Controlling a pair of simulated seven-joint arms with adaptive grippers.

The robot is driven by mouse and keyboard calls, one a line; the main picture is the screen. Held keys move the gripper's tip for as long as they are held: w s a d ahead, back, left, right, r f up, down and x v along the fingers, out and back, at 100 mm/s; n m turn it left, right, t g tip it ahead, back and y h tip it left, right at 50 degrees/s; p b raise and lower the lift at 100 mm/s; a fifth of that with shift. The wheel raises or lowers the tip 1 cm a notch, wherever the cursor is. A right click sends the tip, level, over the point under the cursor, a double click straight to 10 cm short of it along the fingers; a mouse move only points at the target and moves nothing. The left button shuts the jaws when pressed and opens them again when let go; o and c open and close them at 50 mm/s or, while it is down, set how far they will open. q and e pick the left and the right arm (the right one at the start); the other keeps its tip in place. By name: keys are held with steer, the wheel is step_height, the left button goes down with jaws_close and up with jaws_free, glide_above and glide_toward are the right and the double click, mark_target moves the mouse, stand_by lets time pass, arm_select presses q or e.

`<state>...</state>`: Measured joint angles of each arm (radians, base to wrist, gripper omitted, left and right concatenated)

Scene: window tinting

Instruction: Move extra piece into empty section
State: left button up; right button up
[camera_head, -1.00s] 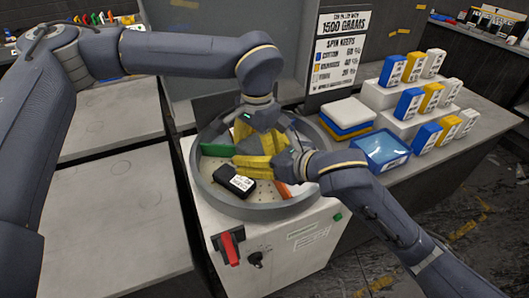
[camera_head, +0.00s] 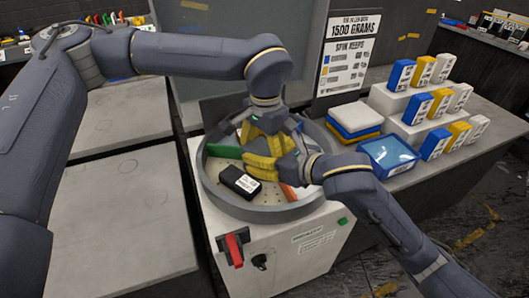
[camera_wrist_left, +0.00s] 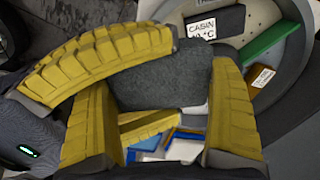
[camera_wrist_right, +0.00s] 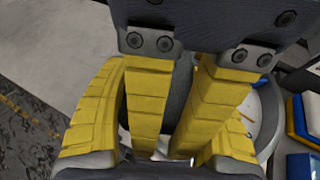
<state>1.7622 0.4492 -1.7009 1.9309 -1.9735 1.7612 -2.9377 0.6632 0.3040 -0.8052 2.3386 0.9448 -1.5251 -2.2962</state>
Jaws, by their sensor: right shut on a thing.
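A dark grey block (camera_wrist_left: 165,78) is in the grip of my right gripper (camera_head: 258,162), whose yellow fingers lie along two of its sides. It also shows between the fingers in the right wrist view (camera_wrist_right: 175,98). My left gripper (camera_head: 262,138) comes from above, its yellow fingers on both sides of the same block; contact is unclear. Both are at the round grey drum (camera_head: 212,192). A black labelled block (camera_head: 240,182) lies at its front left, with a green divider (camera_head: 222,151) behind and an orange divider (camera_head: 288,192) at front right. The fingers hide the drum's middle.
A blue tray (camera_head: 388,156), stacked blue, yellow and white slabs (camera_head: 354,120), and several small boxes on white steps (camera_head: 405,130) stand on the right bench. A sign (camera_head: 350,55) stands behind. The left bench tops (camera_head: 115,225) are clear.

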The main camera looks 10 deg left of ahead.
arm_select(q)
steer(key=shift+o, duration=0.8)
